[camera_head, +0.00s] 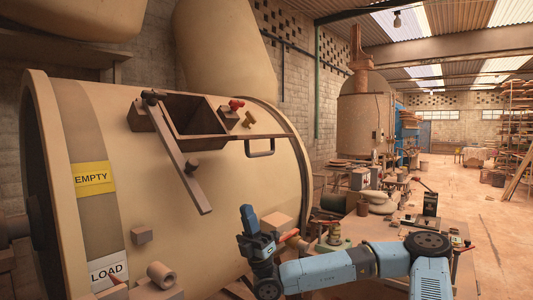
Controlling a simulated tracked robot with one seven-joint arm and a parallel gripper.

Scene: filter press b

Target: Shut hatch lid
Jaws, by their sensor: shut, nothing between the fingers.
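The hatch (190,117) is a dark brown open box frame on top of the large beige drum (235,185). Its inside shows, so the hatch is open. A flat brown lid (225,138) lies swung out to the right, seen nearly edge-on, with a loop handle (262,153) below it. A long brown bar (185,165) hangs slanting down across the hatch's left front. My gripper (249,213) is right of and below the hatch, pointing up, apart from lid and handle. It is shut and empty.
A red knob (236,104) and a yellow part (249,119) are beside the hatch. The drum bears a yellow EMPTY sign (93,178) and a white LOAD sign (108,269). A cluttered workbench (390,225) stands behind my arm. Open floor (485,225) lies at right.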

